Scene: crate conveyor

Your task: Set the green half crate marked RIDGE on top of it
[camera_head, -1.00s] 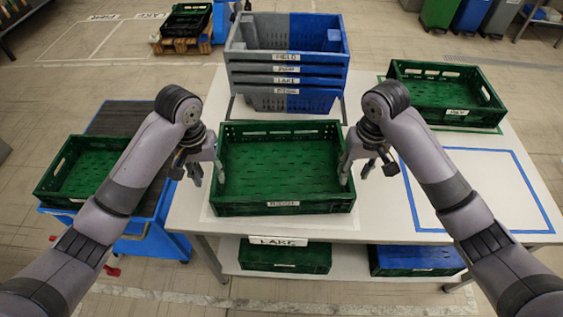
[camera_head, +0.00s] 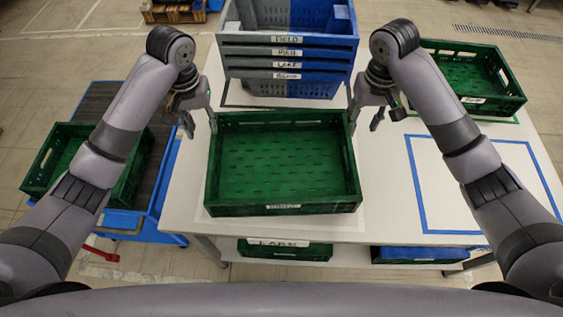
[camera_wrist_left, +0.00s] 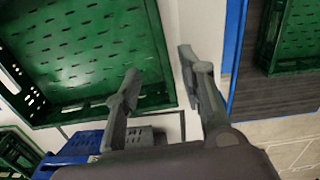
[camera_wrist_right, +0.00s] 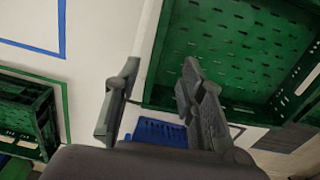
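A green half crate (camera_head: 283,209) stands on the white table in the middle of the head view. Its front label is too blurred now to read surely. My left gripper (camera_head: 199,121) is open at its far left corner; in the left wrist view, one finger overlaps the crate's edge (camera_wrist_left: 155,98) and the other is outside. My right gripper (camera_head: 365,119) is open at the far right corner; in the right wrist view, one finger overlaps the crate's edge (camera_wrist_right: 235,108) and the other is outside. Neither gripper visibly holds anything. I cannot tell their exact height over the rim.
A grey-and-blue crate stack (camera_head: 290,62) stands directly behind. Another green crate (camera_head: 470,88) sits at the back right, beside a blue-outlined free area (camera_head: 485,190). A green crate (camera_head: 60,160) rests on a blue cart at left. Crates, one labelled LAKE (camera_head: 278,243), sit on the lower shelf.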

